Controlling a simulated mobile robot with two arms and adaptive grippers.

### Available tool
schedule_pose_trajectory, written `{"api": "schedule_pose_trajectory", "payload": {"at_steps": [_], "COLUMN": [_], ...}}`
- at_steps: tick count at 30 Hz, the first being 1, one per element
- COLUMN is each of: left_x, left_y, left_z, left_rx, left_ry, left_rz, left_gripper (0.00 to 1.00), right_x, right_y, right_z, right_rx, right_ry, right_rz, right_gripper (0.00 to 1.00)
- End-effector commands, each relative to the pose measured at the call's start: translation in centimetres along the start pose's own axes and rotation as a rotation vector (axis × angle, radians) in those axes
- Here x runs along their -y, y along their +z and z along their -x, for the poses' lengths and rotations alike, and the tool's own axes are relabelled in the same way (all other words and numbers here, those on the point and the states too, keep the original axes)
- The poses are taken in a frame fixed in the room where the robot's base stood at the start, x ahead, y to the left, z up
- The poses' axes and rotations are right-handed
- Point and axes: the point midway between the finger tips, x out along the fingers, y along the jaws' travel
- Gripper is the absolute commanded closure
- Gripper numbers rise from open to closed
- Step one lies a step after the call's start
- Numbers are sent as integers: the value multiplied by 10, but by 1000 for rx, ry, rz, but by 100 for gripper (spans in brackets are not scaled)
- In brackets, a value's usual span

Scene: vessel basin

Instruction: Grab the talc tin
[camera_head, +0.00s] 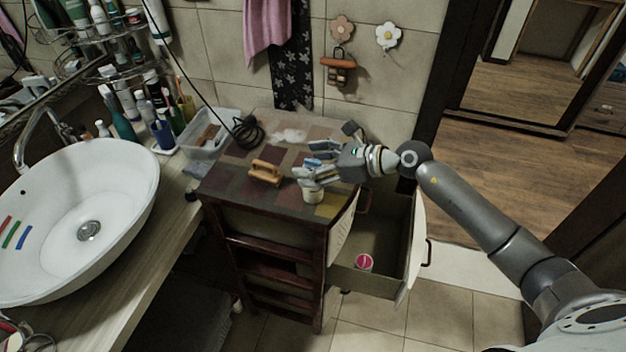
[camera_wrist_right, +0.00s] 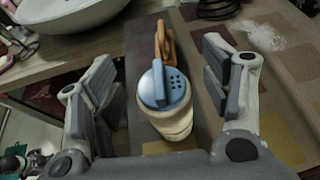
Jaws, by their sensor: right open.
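The talc tin (camera_wrist_right: 170,118) has a cream body and a blue lid with small holes. It stands upright on the cabinet top (camera_head: 225,185). In the wrist view it sits between the two spread fingers of my right gripper (camera_wrist_right: 160,90), with a gap on each side. In the head view my right gripper (camera_head: 311,171) is over the cabinet top, and its fingers hide the upper part of the tin (camera_head: 313,195). The right gripper is open and touches nothing that I can see. My left gripper is not in view.
A wooden-handled brush (camera_head: 265,173) lies beside the tin. A black coiled cable (camera_head: 247,132) and white powder (camera_head: 288,136) are further back. An open drawer (camera_head: 385,231) holds a pink round item (camera_head: 364,262). A clear bin (camera_head: 208,136) and a white basin (camera_head: 60,230) are left.

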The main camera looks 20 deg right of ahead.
Motion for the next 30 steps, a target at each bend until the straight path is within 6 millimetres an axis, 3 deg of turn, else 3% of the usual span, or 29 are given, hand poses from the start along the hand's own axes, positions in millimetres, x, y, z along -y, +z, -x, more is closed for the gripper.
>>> {"api": "schedule_pose_trajectory", "payload": {"at_steps": [2,18,30], "left_x": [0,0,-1], "left_y": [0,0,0], "left_z": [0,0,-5], "left_rx": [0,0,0], "left_ry": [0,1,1], "left_rz": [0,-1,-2], "left_gripper": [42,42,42], "right_x": [0,0,0], "right_y": [0,0,7], "right_z": [0,0,3], "right_rx": [0,0,3], "right_ry": [0,0,0], "right_rz": [0,-1,4], "right_gripper": [32,100,100]}}
